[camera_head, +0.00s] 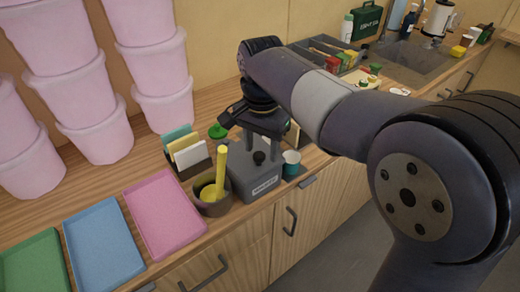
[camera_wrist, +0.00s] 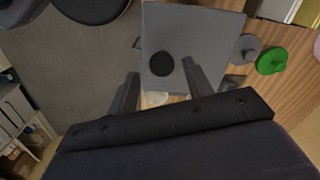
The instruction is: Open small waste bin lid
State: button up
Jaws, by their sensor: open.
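The small waste bin (camera_head: 256,184) is a grey box with a pale label on its front, standing near the counter's front edge. Its flat grey lid (camera_wrist: 205,35) looks shut. A round black knob (camera_head: 259,157) sits on the lid, and the knob also shows in the wrist view (camera_wrist: 162,64). My gripper (camera_head: 262,147) points down over the lid, open and empty. In the wrist view, my gripper's fingertips (camera_wrist: 160,74) lie to either side of the knob. I cannot tell whether they touch it or how far above the lid they are.
A brown pot (camera_head: 212,203) with a yellow stick stands close left of the bin. A teal cup (camera_head: 291,163) is close right. A card holder (camera_head: 188,158) and a green knobbed lid (camera_head: 217,131) are behind. Pink tubs (camera_head: 96,130) and trays (camera_head: 165,213) fill the left.

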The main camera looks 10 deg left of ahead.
jog(key=shift+s+a+f, duration=0.15)
jog(key=shift+a+f, duration=0.1)
jog(key=shift+f, duration=0.35)
grip_shut()
